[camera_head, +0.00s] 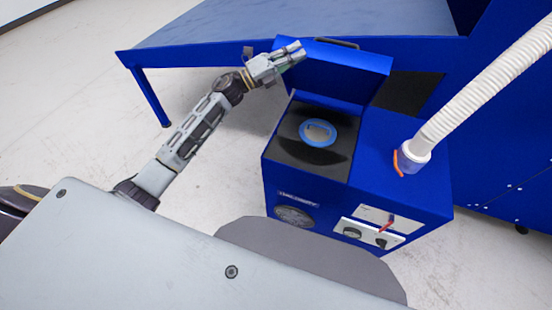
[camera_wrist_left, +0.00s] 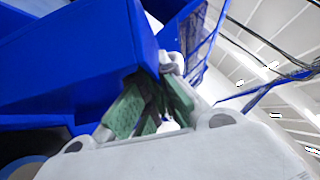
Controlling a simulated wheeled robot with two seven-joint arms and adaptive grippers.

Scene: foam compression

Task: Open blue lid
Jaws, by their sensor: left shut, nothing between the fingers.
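The blue lid (camera_head: 335,75) stands raised at the back of the blue machine (camera_head: 405,190), with a dark handle (camera_head: 330,43) along its top edge. The opening below the lid is exposed. My left gripper (camera_head: 297,50) is at the lid's upper left corner, shut and empty; I cannot tell whether it touches the lid. In the left wrist view its green-padded fingers (camera_wrist_left: 150,105) are close to a large blue panel (camera_wrist_left: 75,60), which looks like the lid. My right gripper is not in view.
A round blue-rimmed port (camera_head: 318,132) sits in the dark well. A white ribbed hose (camera_head: 480,85) rises from the machine's right side. A blue-framed table (camera_head: 230,35) stands behind. Open floor lies to the left.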

